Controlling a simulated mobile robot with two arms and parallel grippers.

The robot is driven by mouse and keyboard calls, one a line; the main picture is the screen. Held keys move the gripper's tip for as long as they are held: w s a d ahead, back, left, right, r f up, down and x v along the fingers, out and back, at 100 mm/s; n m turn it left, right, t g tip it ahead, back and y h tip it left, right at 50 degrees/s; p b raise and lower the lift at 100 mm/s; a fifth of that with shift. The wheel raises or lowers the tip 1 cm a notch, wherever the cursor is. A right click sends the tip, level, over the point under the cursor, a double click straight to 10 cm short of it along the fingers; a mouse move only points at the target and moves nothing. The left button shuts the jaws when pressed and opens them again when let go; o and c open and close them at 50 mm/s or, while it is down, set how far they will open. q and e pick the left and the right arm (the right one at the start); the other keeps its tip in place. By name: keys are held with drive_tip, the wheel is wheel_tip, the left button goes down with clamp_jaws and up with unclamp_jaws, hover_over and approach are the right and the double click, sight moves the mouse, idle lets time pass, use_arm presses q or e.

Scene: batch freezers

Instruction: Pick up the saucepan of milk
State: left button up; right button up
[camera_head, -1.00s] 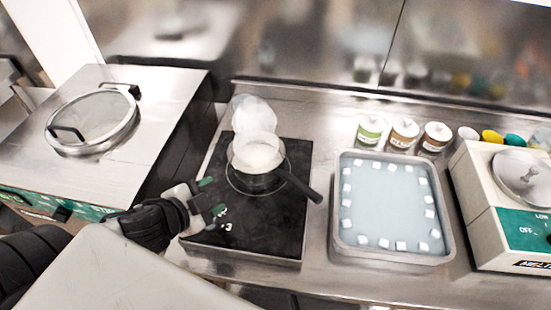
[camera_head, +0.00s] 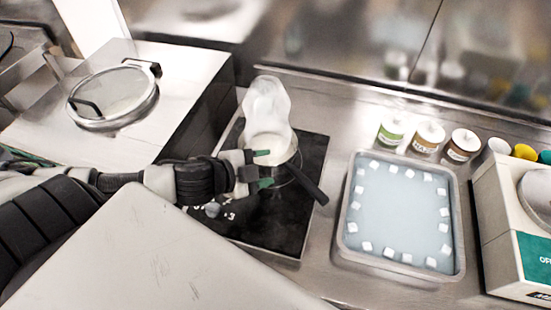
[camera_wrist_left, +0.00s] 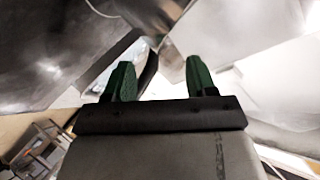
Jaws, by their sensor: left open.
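The saucepan of milk (camera_head: 284,157) stands on the black hob plate (camera_head: 285,228) in the head view, with white milk inside and its dark handle (camera_head: 311,188) pointing to the lower right. My left gripper (camera_head: 264,168) is open at the near left side of the pan, its green fingertips apart and overlapping the pan's outline. I cannot tell whether they touch it. In the left wrist view both green fingers (camera_wrist_left: 157,80) stand apart. A dark curved shape shows between them, and I cannot tell what it is. My right gripper is not in view.
A cloudy white shape (camera_head: 266,105) rises above the pan. A metal tray (camera_head: 349,238) of pale liquid edged with white cubes sits to the right, with several labelled jars (camera_head: 428,137) behind it. A machine with a round lid (camera_head: 112,98) stands left.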

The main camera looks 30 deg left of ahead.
sight(283, 167)
use_arm(q)
drive_tip(key=shift+w+d, duration=0.1)
drive_tip(key=shift+w+d+f+p, duration=0.2)
drive_tip(key=shift+w+p, duration=0.1)
drive_tip(key=p+x, duration=0.1)
drive_tip(key=x, duration=0.2)
drive_tip(key=shift+w+d+f, duration=0.1)
drive_tip(key=shift+d+f, duration=0.1)
drive_tip(key=shift+f, duration=0.1)
drive_tip(key=shift+w+d+f, duration=0.2)
drive_tip(key=shift+w+f, duration=0.1)
drive_tip(key=shift+s+f, duration=0.1)
drive_tip(key=shift+s, duration=0.05)
clamp_jaws()
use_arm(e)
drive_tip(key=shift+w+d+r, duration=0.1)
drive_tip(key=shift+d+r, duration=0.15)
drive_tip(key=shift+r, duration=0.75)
